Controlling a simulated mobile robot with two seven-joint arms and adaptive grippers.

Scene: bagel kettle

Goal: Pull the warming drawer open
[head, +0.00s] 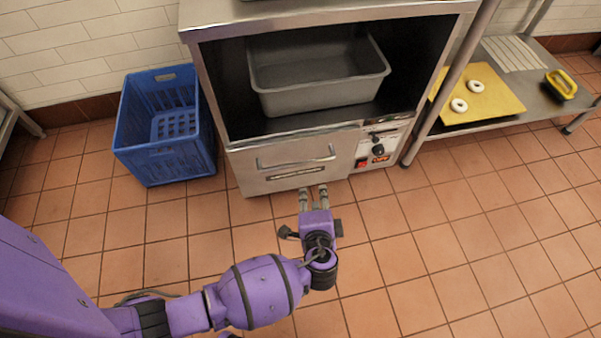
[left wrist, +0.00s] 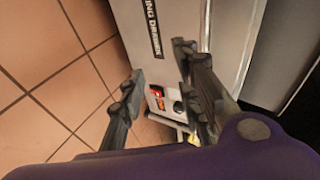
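The warming drawer (head: 293,170) is a steel front with a bar handle (head: 296,157), low in the steel cabinet in the head view. It looks shut, about flush with the control panel beside it. My left gripper (head: 313,189) is just in front of and below the drawer's right part. Its two fingers (left wrist: 158,65) are apart with nothing between them. My right gripper is in neither view.
A control panel (head: 382,143) with knobs and a red switch is right of the drawer. A grey pan (head: 318,88) sits in the open bay above. A blue crate (head: 165,163) stands left on the tiled floor. A steel table (head: 520,92) stands right. Floor in front is clear.

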